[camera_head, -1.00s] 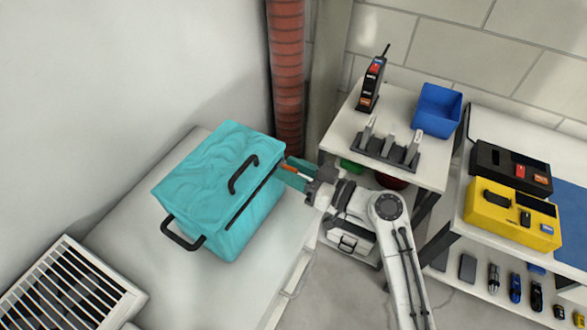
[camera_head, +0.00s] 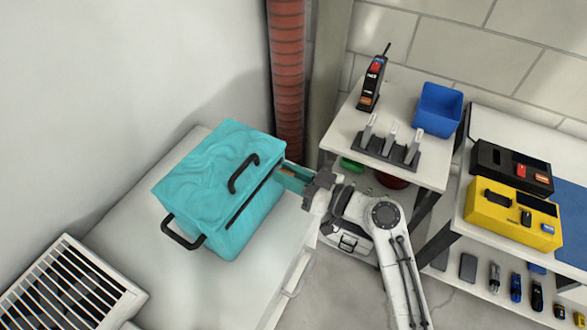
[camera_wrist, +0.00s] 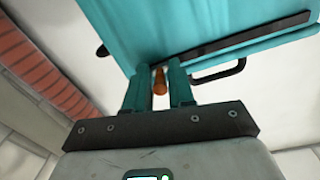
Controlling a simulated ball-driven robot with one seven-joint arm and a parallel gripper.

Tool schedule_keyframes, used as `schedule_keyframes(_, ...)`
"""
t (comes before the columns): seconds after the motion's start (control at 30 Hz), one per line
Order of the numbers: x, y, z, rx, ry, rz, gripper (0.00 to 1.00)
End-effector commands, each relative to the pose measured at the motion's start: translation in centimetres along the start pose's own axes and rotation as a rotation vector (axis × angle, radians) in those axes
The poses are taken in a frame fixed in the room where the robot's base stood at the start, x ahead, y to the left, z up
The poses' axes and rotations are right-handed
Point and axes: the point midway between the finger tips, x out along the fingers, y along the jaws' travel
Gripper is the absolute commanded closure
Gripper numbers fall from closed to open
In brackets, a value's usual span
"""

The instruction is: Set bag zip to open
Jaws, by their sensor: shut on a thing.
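A teal bag (camera_head: 220,185) with black handles sits on a pale surface at the left. A dark zip line (camera_head: 250,200) runs along its side; it also shows as a black strip in the wrist view (camera_wrist: 230,42). My gripper (camera_head: 285,172) is at the right end of the bag's zip side. In the wrist view, my gripper's two teal fingers (camera_wrist: 160,90) are shut on an orange zip pull (camera_wrist: 159,82), close against the bag (camera_wrist: 190,28). The fingers partly hide the pull in the head view.
A white vent grille (camera_head: 70,290) lies at the front left. A red ribbed pipe (camera_head: 287,75) rises behind the bag. Shelving (camera_head: 340,135) with a blue bin (camera_head: 437,110), a radio (camera_head: 372,85) and a yellow case (camera_head: 512,215) stands at the right.

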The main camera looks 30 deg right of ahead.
Motion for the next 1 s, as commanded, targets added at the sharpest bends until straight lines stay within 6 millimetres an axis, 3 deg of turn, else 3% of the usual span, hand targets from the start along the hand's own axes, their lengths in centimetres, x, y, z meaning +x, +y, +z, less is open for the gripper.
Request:
schedule_keyframes(0.5, 0.0, -12.3, 2.4, 0.003, -0.001, -0.007, 1.00)
schedule_keyframes(0.7, 0.0, -14.8, 2.9, 0.001, -0.001, -0.004, 1.00)
schedule_keyframes(1.0, 0.0, -15.5, 3.0, 0.001, 0.000, -0.004, 1.00)
